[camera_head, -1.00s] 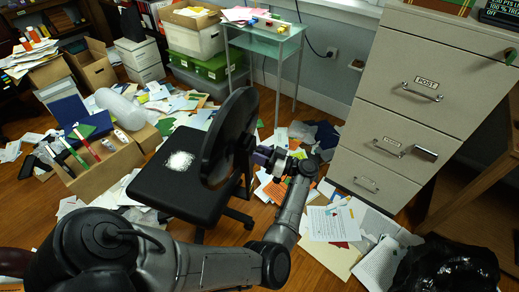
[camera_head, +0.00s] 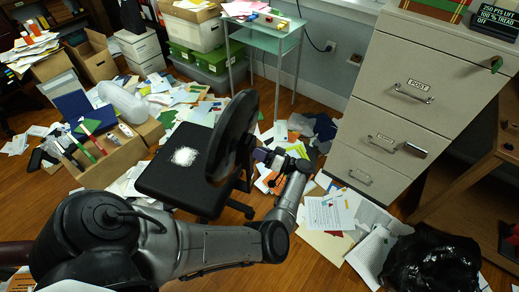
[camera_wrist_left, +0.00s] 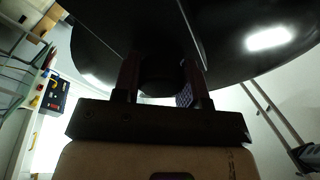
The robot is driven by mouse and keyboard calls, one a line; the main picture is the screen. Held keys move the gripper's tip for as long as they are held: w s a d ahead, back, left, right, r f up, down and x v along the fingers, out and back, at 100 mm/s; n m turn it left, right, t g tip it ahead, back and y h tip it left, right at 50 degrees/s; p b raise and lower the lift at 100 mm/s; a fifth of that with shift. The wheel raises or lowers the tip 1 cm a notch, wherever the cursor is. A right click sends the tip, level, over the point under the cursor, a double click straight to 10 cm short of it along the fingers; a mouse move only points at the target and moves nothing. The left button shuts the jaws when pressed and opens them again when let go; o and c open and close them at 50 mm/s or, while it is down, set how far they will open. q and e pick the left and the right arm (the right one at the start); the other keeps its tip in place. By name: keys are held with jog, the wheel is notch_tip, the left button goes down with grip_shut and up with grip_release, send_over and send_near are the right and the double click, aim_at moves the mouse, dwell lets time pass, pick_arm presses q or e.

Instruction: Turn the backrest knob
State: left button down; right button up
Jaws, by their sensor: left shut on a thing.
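A black office chair stands in the middle of the head view, with a dark seat (camera_head: 170,180) bearing a white patch and an upright backrest (camera_head: 232,130). My left gripper (camera_head: 262,156) is behind the backrest, on its right side in the picture. In the left wrist view, its two fingers (camera_wrist_left: 161,80) stand on either side of a dark rounded knob (camera_wrist_left: 160,78) below the backrest's black shell (camera_wrist_left: 232,28). It is shut on this knob. The knob is hidden in the head view. My right gripper is not in view.
A grey filing cabinet (camera_head: 428,85) stands right of the gripper, and a glass side table (camera_head: 265,40) behind it. Papers cover much of the floor. A black bag (camera_head: 430,262) lies at lower right. A cardboard box (camera_head: 105,160) of binders stands left of the chair.

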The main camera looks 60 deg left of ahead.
pick_arm(q)
jog(key=shift+r, duration=0.2)
jog(key=shift+r+m+p, duration=0.2)
jog(key=shift+m+p, duration=0.4)
jog(key=shift+p, duration=0.2)
jog(key=shift+m+t+p, duration=0.4)
jog(key=shift+m+p, duration=0.7)
jog(key=shift+m, duration=0.1)
jog(key=shift+c, duration=1.7)
grip_release()
jog(key=shift+f, duration=0.35)
jog(key=b+v, duration=0.2)
jog(key=v, duration=0.4)
jog(key=shift+b, duration=0.3)
